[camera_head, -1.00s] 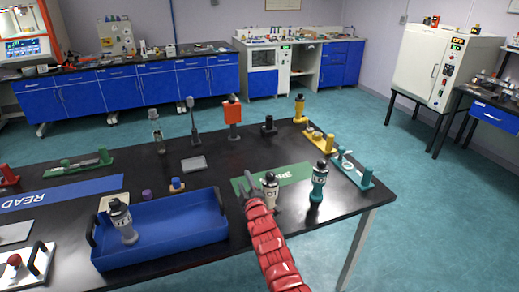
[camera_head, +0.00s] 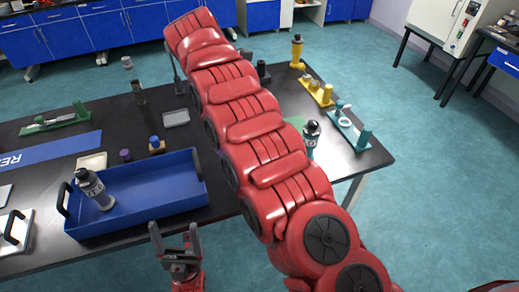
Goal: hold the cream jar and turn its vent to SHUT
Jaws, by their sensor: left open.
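The cream jar does not show now; my red right arm (camera_head: 262,130) crosses the middle of the view, over the area where a cream-bodied jar showed earlier. My left gripper (camera_head: 174,230) is open and empty at the bottom, just in front of the blue tray's near edge. My right gripper cannot be seen. A grey jar (camera_head: 96,190) with a dark cap stands in the tray. A teal jar (camera_head: 311,140) with a dark cap stands to the right of my right arm. No vent setting can be read.
The blue tray (camera_head: 150,213) sits at the table's front. A teal fixture (camera_head: 350,130) and a yellow fixture (camera_head: 317,92) lie along the right edge, with a yellow jar (camera_head: 297,50) behind. A purple knob (camera_head: 125,156) and a grey plate (camera_head: 176,118) lie behind the tray.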

